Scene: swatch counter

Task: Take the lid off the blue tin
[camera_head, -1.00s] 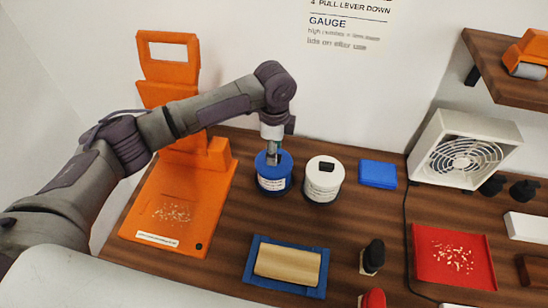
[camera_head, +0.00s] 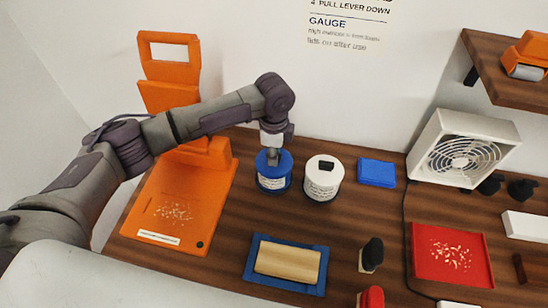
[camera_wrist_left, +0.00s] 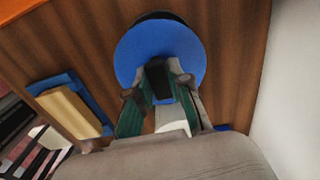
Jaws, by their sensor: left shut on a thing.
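The blue tin (camera_head: 271,182) stands upright on the wooden counter, with a white label on its front. Its round blue lid (camera_wrist_left: 140,45) sits on top and fills the upper middle of the left wrist view. My left gripper (camera_wrist_left: 158,80) comes down from above and is shut on the dark knob of the lid. The same gripper (camera_head: 273,156) hides the knob in the head view. I see no clear gap between lid and tin. My right gripper is not in view.
A white tin (camera_head: 323,184) with a black knob stands close on the right of the blue tin. A blue box (camera_head: 377,172) lies beyond it. An orange press (camera_head: 170,215) is at the left, a blue tray (camera_head: 254,276) in front. Wall behind.

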